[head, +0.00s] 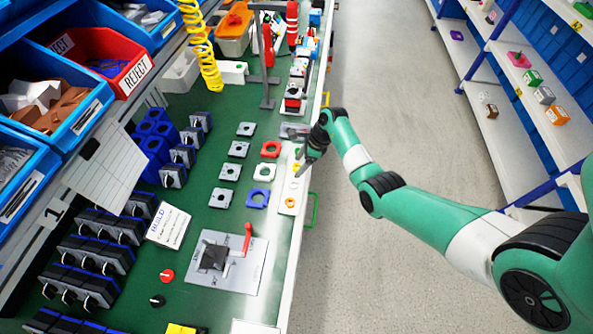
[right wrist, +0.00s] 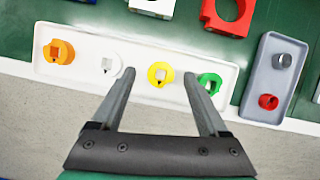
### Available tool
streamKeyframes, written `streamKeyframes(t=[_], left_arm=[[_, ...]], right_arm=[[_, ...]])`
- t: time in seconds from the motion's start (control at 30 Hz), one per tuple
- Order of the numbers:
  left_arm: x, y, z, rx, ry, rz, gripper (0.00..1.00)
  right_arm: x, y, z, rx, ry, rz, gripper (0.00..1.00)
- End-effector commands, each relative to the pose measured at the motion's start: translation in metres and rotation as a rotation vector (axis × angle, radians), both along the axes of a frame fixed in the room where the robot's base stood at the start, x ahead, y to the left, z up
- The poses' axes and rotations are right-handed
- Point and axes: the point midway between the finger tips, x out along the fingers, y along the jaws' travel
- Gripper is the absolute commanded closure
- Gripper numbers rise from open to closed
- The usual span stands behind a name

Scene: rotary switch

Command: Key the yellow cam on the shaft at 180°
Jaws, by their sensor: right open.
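The yellow cam (right wrist: 160,74) lies in a white tray (right wrist: 85,80) with an orange cam (right wrist: 58,52), a white cam (right wrist: 109,65) and a green cam (right wrist: 209,83). My right gripper (right wrist: 160,75) is open, and in the right wrist view its fingertips appear on either side of the yellow cam, without clear contact. In the head view my right gripper (head: 304,164) is over the white tray (head: 286,211) at the bench's right edge. A fixture (head: 214,256) with a dark block and red lever stands nearer on the bench. I cannot make out the shaft. My left gripper is not in view.
A grey tray (right wrist: 275,78) with a grey and a red piece lies beside the white tray. Square plates and red and blue frames (head: 258,198) lie to the left. A build card (head: 168,225) and dark switch bodies stand farther left. The aisle (head: 390,100) is clear.

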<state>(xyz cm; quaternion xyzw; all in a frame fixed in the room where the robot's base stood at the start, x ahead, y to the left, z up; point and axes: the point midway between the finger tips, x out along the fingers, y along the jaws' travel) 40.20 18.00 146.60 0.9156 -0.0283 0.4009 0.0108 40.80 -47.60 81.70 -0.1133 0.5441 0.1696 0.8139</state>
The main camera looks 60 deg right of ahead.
Motion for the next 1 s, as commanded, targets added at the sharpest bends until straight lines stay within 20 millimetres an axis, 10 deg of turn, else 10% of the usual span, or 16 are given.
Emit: streamKeyframes(t=[0.2,0.63,1.0], left_arm=[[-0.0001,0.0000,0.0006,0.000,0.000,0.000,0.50],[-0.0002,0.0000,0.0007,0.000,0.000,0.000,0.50],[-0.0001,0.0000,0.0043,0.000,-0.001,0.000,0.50]], right_arm=[[0.0005,0.0001,0.0004,0.000,0.000,0.000,0.25],[0.0004,0.0000,0.0005,0.000,0.000,0.000,1.00],[0.0007,-0.0001,0.0057,0.000,-0.001,0.000,1.00]])
